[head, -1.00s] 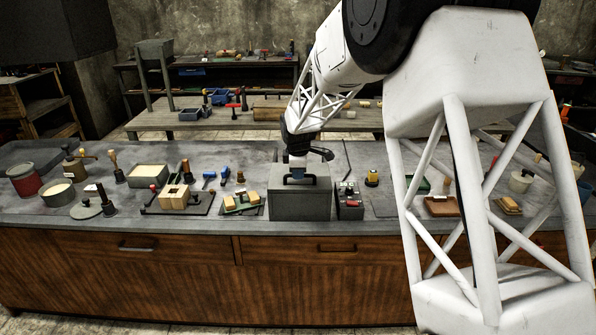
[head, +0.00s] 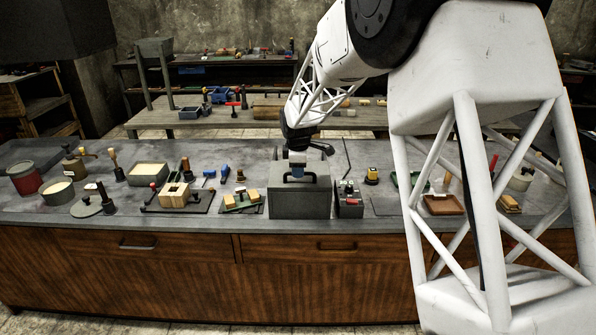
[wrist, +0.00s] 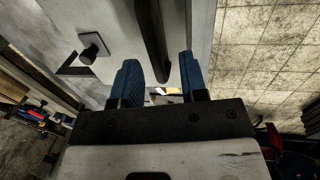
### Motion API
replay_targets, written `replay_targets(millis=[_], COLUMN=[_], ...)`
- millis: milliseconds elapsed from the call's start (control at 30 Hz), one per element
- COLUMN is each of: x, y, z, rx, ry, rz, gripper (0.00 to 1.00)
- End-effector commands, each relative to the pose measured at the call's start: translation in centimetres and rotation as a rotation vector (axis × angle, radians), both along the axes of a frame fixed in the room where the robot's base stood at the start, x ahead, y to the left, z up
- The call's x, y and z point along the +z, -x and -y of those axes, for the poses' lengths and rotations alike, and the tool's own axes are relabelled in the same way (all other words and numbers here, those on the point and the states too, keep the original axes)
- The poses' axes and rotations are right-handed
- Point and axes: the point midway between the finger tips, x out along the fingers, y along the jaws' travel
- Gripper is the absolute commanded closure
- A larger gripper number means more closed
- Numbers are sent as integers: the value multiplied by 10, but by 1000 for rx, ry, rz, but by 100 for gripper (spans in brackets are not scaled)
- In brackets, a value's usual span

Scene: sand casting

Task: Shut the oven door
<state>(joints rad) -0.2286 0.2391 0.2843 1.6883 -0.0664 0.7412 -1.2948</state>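The oven is a grey box (head: 299,205) near the middle of the bench in the head view. Its dark handle (head: 299,177) is on the upper panel facing me; I cannot tell how far the door stands open. My gripper (head: 297,166) hangs just above and behind the handle in the head view. In the wrist view my gripper (wrist: 159,60) shows two blue fingers spread apart with nothing gripped. The dark handle bar (wrist: 151,40) lies beyond the fingertips, roughly between them, over a pale grey panel. Contact with it cannot be told.
A dark box with a red part (head: 350,200) stands close to the oven's right. A tray with yellowish blocks (head: 242,200) is close to its left. More casting tools and pots cover the bench on both sides. The floor in front is clear.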

Motion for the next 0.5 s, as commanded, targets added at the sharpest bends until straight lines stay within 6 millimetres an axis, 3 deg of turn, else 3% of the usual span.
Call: replay_targets(millis=[500], x=[57], y=[12], z=[0], rx=[0], ry=[0], rz=[0], gripper=[60])
